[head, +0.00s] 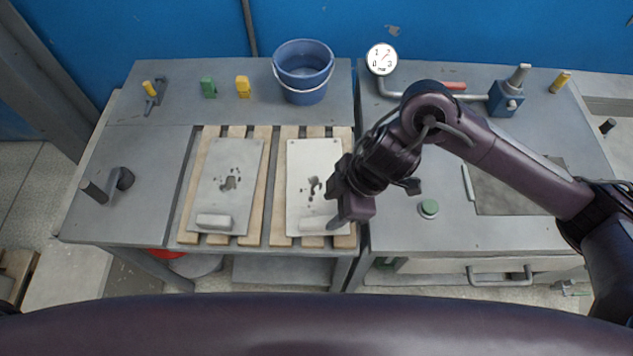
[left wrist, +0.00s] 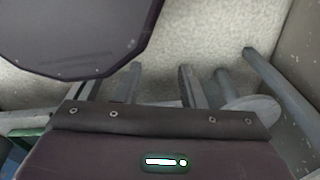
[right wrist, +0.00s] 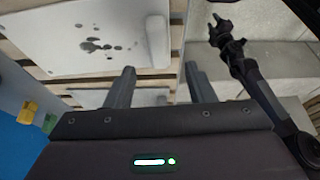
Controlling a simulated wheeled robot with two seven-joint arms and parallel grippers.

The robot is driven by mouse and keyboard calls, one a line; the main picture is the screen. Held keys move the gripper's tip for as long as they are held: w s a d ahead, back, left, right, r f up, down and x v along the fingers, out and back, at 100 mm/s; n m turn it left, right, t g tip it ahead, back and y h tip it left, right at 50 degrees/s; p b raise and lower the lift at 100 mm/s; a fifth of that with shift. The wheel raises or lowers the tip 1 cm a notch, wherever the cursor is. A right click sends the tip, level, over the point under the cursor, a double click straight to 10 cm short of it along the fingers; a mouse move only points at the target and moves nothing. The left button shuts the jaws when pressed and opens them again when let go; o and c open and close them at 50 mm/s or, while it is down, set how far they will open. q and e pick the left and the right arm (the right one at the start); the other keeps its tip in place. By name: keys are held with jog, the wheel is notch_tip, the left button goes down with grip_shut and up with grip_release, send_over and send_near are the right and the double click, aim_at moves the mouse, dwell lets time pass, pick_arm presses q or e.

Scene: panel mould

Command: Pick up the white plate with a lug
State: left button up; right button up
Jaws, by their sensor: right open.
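The white plate with a lug (head: 314,170) lies on the right-hand wooden slats, with dark stains in its middle and its raised pale lug (head: 318,224) at the near end. A greyer plate (head: 224,178), also with a lug, lies on the slats to its left. My right gripper (head: 337,222) is open and empty, above the near right corner of the white plate, close to its lug. The white plate (right wrist: 90,38) and its lug show above the fingers in the right wrist view. My left gripper (left wrist: 158,85) is open and empty in the left wrist view, away from the plates.
A blue bucket (head: 303,72), a yellow block (head: 243,87) and a green block (head: 208,87) stand behind the plates. A pressure gauge (head: 382,59) stands on the right bench, with a green button (head: 429,208) nearer. A black handle (head: 107,184) is at left.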

aim_at(316, 221)
jog(key=x, duration=0.7)
jog(key=shift+w+a+r, duration=0.1)
jog(key=shift+a, duration=0.1)
grip_shut()
